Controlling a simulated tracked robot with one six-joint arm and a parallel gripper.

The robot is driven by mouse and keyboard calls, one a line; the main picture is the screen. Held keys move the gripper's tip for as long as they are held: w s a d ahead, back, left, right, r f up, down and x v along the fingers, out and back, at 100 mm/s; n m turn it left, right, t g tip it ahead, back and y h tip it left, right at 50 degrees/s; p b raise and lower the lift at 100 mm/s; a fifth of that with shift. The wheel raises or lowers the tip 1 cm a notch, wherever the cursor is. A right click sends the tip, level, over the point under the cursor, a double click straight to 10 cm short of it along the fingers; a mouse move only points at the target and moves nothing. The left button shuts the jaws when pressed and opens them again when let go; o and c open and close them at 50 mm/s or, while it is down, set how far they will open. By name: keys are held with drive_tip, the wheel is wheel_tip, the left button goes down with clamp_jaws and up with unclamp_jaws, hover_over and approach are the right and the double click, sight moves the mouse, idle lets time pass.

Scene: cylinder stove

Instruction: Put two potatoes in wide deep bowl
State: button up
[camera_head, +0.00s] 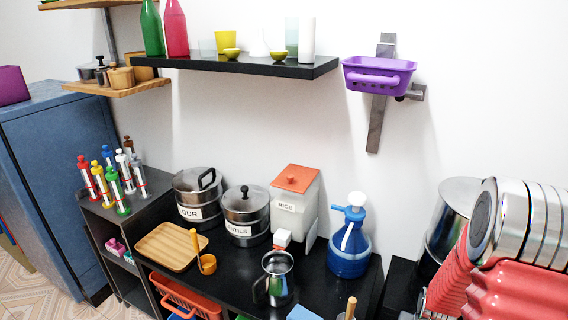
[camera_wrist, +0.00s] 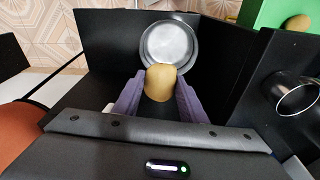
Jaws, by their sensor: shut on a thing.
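In the wrist view, my gripper (camera_wrist: 158,94) has its purple fingers shut on a tan potato (camera_wrist: 160,82). A round metallic vessel with a pale inside (camera_wrist: 168,44), perhaps the wide deep bowl, lies just beyond the potato on a dark surface. The potato overlaps its near rim in the picture, and I cannot tell the height between them. No contents show in the visible part of the vessel. A second tan, potato-like thing (camera_wrist: 297,23) shows at the upper right on something green. My gripper and the potatoes do not show in the head view.
A shiny metal pot (camera_wrist: 296,95) stands at the right in the wrist view. In the head view, the black counter (camera_head: 222,285) holds labelled canisters (camera_head: 246,212), a rice box (camera_head: 295,205), a blue pump bottle (camera_head: 349,240) and a metal jug (camera_head: 278,278). A shelf (camera_head: 250,66) hangs above.

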drive_tip(key=shift+w+d, duration=0.1)
drive_tip(key=shift+w, duration=0.2)
drive_tip(key=shift+f, duration=0.1)
drive_tip(key=shift+f, duration=2.9)
drive_tip(key=o, duration=1.2)
drive_tip(key=shift+s+a+r, duration=0.15)
drive_tip(key=shift+s+r, duration=0.15)
drive_tip(key=shift+r, duration=1.95)
drive_tip(key=shift+s+a+r, duration=0.2)
drive_tip(key=shift+s+r, duration=0.1)
drive_tip(key=shift+r, duration=2)
drive_tip(key=shift+s+a+r, duration=0.15)
drive_tip(key=shift+s+r, duration=0.15)
drive_tip(key=shift+r, duration=1.95)
